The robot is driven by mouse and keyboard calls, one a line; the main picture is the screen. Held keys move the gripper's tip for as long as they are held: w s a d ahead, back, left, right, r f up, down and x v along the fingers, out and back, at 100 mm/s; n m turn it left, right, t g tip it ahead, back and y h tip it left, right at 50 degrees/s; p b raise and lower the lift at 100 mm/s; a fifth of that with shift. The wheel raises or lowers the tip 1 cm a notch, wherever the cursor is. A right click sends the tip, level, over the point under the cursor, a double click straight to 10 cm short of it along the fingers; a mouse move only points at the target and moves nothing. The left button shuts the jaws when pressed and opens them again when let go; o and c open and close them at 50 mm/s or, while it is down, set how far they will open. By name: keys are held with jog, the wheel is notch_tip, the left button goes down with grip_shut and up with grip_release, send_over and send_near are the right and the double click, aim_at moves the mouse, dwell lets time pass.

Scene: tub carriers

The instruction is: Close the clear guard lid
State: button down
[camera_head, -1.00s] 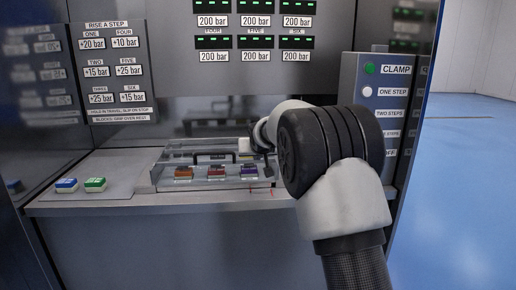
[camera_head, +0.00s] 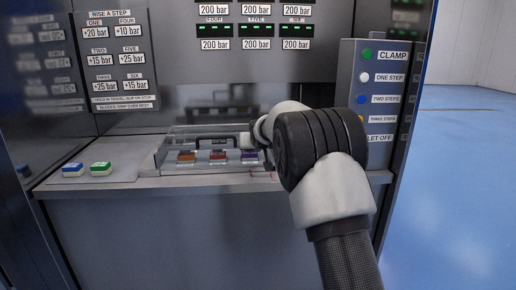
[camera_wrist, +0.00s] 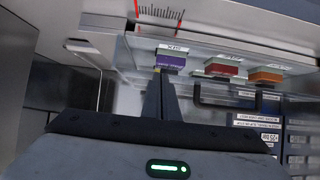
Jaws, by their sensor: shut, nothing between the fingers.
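The clear guard lid (camera_head: 175,146) lies over the panel of coloured blocks, with a dark bar handle (camera_head: 220,138) across it. I cannot tell whether it is fully down. Under it are an orange block (camera_head: 186,156), a red block (camera_head: 218,155) and a purple block (camera_head: 249,156). My gripper (camera_head: 247,142) is low at the lid's right end, partly hidden by my arm. In the wrist view my gripper (camera_wrist: 159,88) is shut and empty, close to the purple block (camera_wrist: 171,59). The handle (camera_wrist: 235,104) is beside the fingers; contact is unclear.
A control post (camera_head: 378,95) with coloured buttons stands close to my arm at right. The upright panel with bar readouts (camera_head: 255,40) is behind. Open blue floor lies at far right.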

jog(key=s+d+r+g+p, duration=0.1)
jog(key=s+d+r, duration=0.1)
jog(key=s, duration=0.7)
jog(key=s+d+r+g, duration=0.1)
jog(key=s+r, duration=0.2)
jog(key=s, duration=0.7)
jog(key=s+d+r+p, duration=0.1)
jog(key=s+d+r, duration=0.1)
jog(key=s, duration=0.7)
jog(key=s+f+g, duration=0.3)
jog(key=s+g, duration=0.1)
jog(key=s, duration=2.2)
notch_tip(320, 180, up, 23)
jog(key=p, duration=2.4)
jog(key=shift+s+d, duration=0.15)
jog(key=shift+s, duration=0.2)
